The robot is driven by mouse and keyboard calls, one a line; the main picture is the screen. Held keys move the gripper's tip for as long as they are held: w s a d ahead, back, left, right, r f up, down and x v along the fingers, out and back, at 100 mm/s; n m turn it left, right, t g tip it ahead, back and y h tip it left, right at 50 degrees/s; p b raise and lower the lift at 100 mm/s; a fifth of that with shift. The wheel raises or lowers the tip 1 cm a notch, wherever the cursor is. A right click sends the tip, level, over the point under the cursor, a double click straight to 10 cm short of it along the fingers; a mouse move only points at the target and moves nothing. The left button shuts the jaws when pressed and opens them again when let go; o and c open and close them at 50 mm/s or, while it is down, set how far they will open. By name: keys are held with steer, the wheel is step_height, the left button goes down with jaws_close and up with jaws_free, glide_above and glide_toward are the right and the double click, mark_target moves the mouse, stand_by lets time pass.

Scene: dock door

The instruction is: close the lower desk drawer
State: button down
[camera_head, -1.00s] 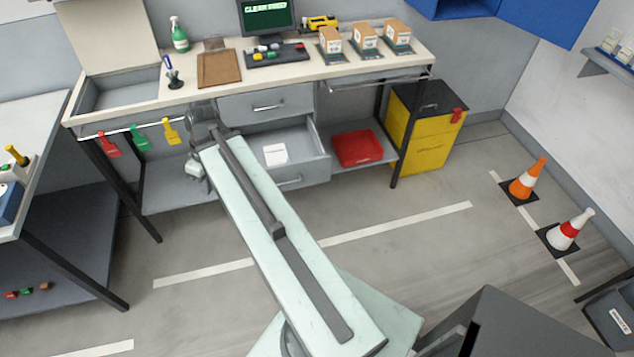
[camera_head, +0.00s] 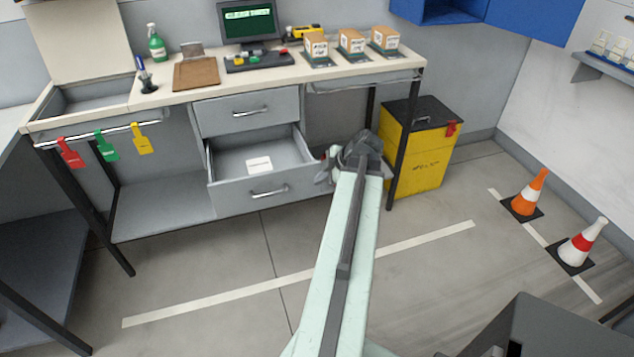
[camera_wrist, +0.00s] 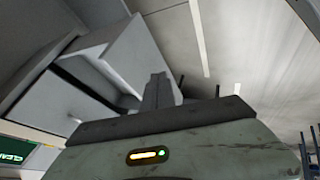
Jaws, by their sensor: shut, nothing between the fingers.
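The lower desk drawer (camera_head: 235,198) is pulled out below the closed upper drawer (camera_head: 225,115). It has a grey front with a bar handle (camera_head: 268,192), and a white label or card (camera_head: 259,165) lies inside. My gripper (camera_head: 323,176) is by the drawer's right front corner, partly hidden by my wrist; I cannot tell if it touches. In the wrist view my gripper's fingers (camera_wrist: 158,82) are together and empty, with the open drawer (camera_wrist: 125,55) beside and behind them.
A yellow bin (camera_head: 415,155) stands right of the desk's black leg. Two cones, one orange (camera_head: 530,190) and one red-and-white (camera_head: 582,245), stand on the floor at right. Coloured tags (camera_head: 105,147) hang from a rail at left. The floor before the drawer is clear.

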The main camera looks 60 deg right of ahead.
mark_target(300, 180)
steer(key=w+f+b, duration=0.1)
steer(key=w+f, duration=0.1)
steer(key=w+d+f+b, duration=0.1)
steer(key=w+f+b, duration=0.1)
steer(key=w+d+f+b, duration=0.1)
steer(key=w+f+b, duration=0.1)
steer(key=w, duration=0.1)
steer(key=shift+f, duration=0.2)
steer(key=shift+w+d, duration=0.35)
steer(key=shift+w, duration=0.05)
steer(key=shift+d, duration=0.4)
steer(key=shift+a, duration=0.2)
steer(key=shift+w+d, duration=0.25)
steer(key=shift+w, duration=0.25)
steer(key=w+d, duration=0.5)
steer(key=w, duration=0.1)
steer(key=w+d, duration=0.6)
steer(key=w, duration=0.1)
steer(key=w+d, duration=0.5)
steer(key=w, duration=0.1)
steer(key=shift+w+d, duration=0.15)
steer(key=shift+w, duration=0.05)
steer(key=shift+w+d+r, duration=0.1)
steer(key=shift+w+d, duration=0.25)
steer(key=shift+w, duration=0.1)
